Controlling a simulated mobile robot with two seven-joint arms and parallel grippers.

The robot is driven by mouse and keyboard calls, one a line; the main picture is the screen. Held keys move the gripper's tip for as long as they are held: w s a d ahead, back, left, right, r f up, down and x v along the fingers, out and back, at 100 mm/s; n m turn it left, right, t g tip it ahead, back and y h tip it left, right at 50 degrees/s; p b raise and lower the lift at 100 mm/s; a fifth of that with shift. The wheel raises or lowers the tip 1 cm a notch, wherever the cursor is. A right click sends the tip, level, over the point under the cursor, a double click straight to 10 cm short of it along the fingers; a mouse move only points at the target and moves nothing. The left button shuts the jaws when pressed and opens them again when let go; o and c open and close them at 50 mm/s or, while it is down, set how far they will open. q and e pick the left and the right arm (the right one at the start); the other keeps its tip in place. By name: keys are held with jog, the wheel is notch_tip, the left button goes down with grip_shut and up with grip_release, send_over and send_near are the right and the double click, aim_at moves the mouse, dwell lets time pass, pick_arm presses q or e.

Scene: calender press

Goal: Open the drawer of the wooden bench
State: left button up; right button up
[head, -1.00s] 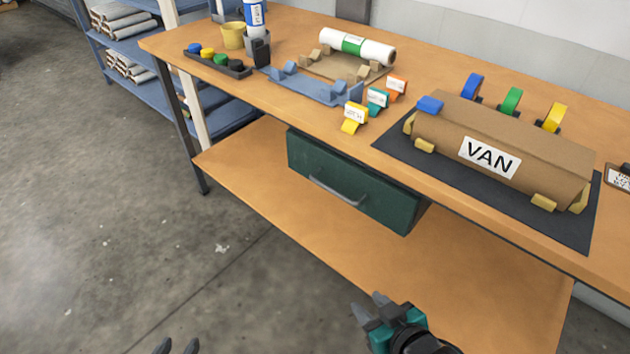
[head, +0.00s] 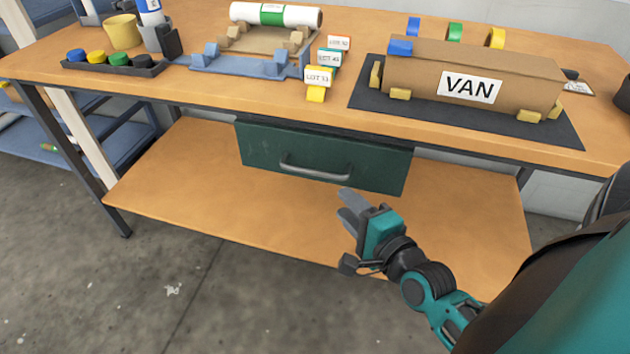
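The dark green drawer (head: 270,150) hangs under the top of the wooden bench (head: 200,105) and looks shut. Its grey bar handle (head: 315,173) runs across the middle of the front. My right gripper (head: 344,207) is in front of and below the drawer's right half, over the lower shelf in the picture. It is empty, its two grey fingers pointing up and left with a small gap between them. It appears apart from the handle. My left gripper is out of view.
On the bench top are a cardboard box marked VAN (head: 425,65) on a dark mat (head: 365,97), a white roll (head: 300,16), lot tags (head: 319,77) and a tray of coloured caps (head: 110,66). The lower shelf (head: 180,180) is bare.

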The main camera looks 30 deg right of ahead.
aim_at(316, 175)
jog(key=w, duration=0.4)
jog(key=w+f+b, duration=0.1)
jog(key=w, duration=0.3)
jog(key=w+b, duration=0.1)
jog(key=w, duration=0.4)
jog(key=shift+d+f, duration=0.35)
jog(key=shift+c, duration=0.5)
grip_shut()
